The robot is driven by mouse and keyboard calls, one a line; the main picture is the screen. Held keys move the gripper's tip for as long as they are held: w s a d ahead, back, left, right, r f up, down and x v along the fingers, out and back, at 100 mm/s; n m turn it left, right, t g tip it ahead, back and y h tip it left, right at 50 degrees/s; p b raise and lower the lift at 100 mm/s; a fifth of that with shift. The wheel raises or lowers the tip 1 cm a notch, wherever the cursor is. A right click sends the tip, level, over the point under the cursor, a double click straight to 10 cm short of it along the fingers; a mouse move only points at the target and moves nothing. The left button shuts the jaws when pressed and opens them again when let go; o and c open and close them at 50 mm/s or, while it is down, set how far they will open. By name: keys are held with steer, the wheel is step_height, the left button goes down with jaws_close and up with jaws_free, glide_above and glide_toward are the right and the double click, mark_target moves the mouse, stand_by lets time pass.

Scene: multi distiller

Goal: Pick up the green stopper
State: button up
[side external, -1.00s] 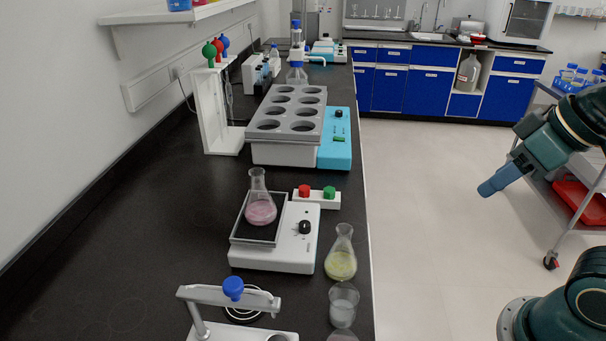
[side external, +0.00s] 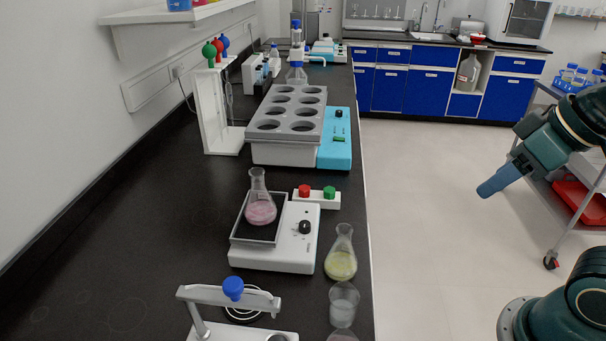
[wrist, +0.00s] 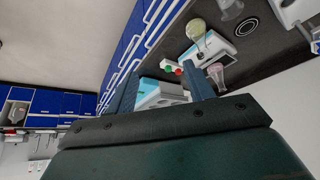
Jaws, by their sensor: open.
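The green stopper (side external: 329,191) sits beside a red stopper (side external: 304,189) on a small white holder (side external: 317,200) on the black bench. My gripper (side external: 486,190) is over the floor, well to the right of the bench and apart from the stoppers. In the wrist view my gripper (wrist: 162,80) has its two fingers spread, with nothing held between them.
A stirrer (side external: 280,255) carrying a pink flask (side external: 260,209) stands in front of the holder. A yellow flask (side external: 341,262) and a beaker (side external: 343,304) stand near the bench's right edge. A grey rack (side external: 290,95) is behind. Floor between bench and arm is clear.

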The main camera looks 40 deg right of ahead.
steer(key=shift+w+r, duration=0.1)
steer(key=w+r+m+g+y, duration=0.1)
steer(key=w+r+m+g, duration=0.15)
steer(key=w, duration=0.75)
steer(key=w+r+m+g, duration=0.1)
steer(key=w+m, duration=0.3)
steer(key=w, duration=0.6)
steer(key=w+d+f+m+g, duration=0.3)
steer(key=w+f+m, duration=0.4)
steer(key=w+f, duration=0.6)
steer(key=w, duration=0.4)
steer(key=shift+y, duration=0.3)
steer(key=shift+w+f, duration=0.1)
steer(key=shift+f, duration=0.1)
glide_above(332, 187)
steer(key=shift+a+f, duration=0.1)
steer(key=shift+f, duration=4.05)
steer(key=shift+f, duration=0.1)
